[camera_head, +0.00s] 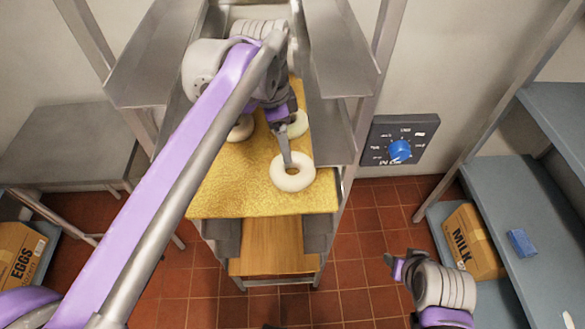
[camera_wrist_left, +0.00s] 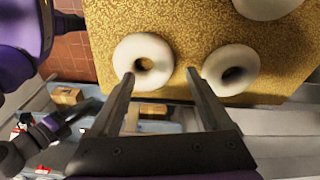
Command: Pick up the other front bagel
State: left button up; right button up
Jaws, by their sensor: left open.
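A pale ring-shaped front bagel (camera_head: 292,183) lies near the front right of the yellow, grainy board (camera_head: 235,190). A second bagel (camera_head: 299,126) lies behind it, and another bagel (camera_head: 239,131) is partly hidden by my left arm. My left gripper (camera_head: 286,160) points down at the front bagel, its tips overlapping the hole area. In the left wrist view, my left gripper (camera_wrist_left: 160,75) is open, one fingertip over a bagel (camera_wrist_left: 155,45), the other in the gap beside a second bagel (camera_wrist_left: 231,57). Contact cannot be told. My right gripper (camera_head: 396,268) hangs low at the right, away from the board.
The board rests on a metal stand with side shelves (camera_head: 345,60). A dial panel (camera_head: 378,142) is on the wall at right. Blue-grey shelves (camera_head: 510,180) hold a milk box (camera_head: 470,240) and a blue block (camera_head: 521,243). A metal table (camera_head: 70,145) and an eggs box (camera_head: 20,250) are at left.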

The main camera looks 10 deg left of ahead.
pick_arm(q)
jog(key=shift+w+d+f, duration=0.15)
jog(key=shift+w+f, duration=0.25)
jog(key=shift+f, duration=0.25)
jog(key=f, duration=0.4)
jog(key=shift+w+d+f, duration=0.15)
jog(key=shift+d+f, duration=0.05)
jog(key=shift+d, duration=0.15)
grip_shut()
